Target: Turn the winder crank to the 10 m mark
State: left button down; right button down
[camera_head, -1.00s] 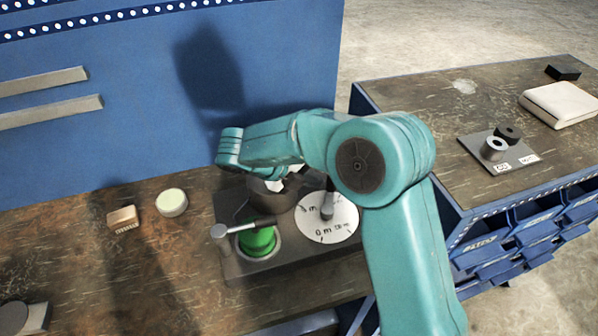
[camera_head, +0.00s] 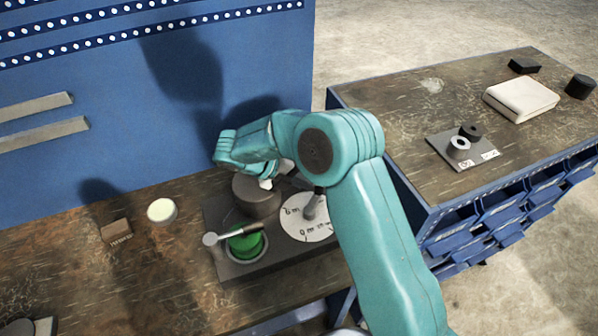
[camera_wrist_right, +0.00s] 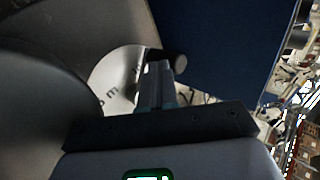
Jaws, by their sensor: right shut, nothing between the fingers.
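The winder has a dark grey base (camera_head: 222,262) on the left bench, with a dark drum (camera_head: 256,196) and a green spool (camera_head: 245,246). A crank-like bar (camera_head: 238,234) with a light knob lies across the spool. Beside it is a white dial (camera_head: 300,228) with metre marks, partly hidden by my right arm; the 10 m mark cannot be made out. A grey post with a dark top (camera_head: 315,206) stands at the dial. My right gripper (camera_head: 268,182) is shut and empty by the drum. In the right wrist view its fingers (camera_wrist_right: 157,82) point towards a dark knob (camera_wrist_right: 167,57) over the dial (camera_wrist_right: 112,76); contact is unclear. My left gripper is out of view.
A cream round jar (camera_head: 161,211) and a small brown block (camera_head: 116,231) sit left of the winder. A blue perforated panel (camera_head: 110,95) rises behind. The right bench carries a plate with two cylinders (camera_head: 459,147) and a white pad (camera_head: 521,99).

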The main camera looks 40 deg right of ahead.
jog(key=shift+s+d, duration=0.1)
dwell(0.3)
jog(key=v, duration=1.6)
jog(key=shift+b, duration=0.35)
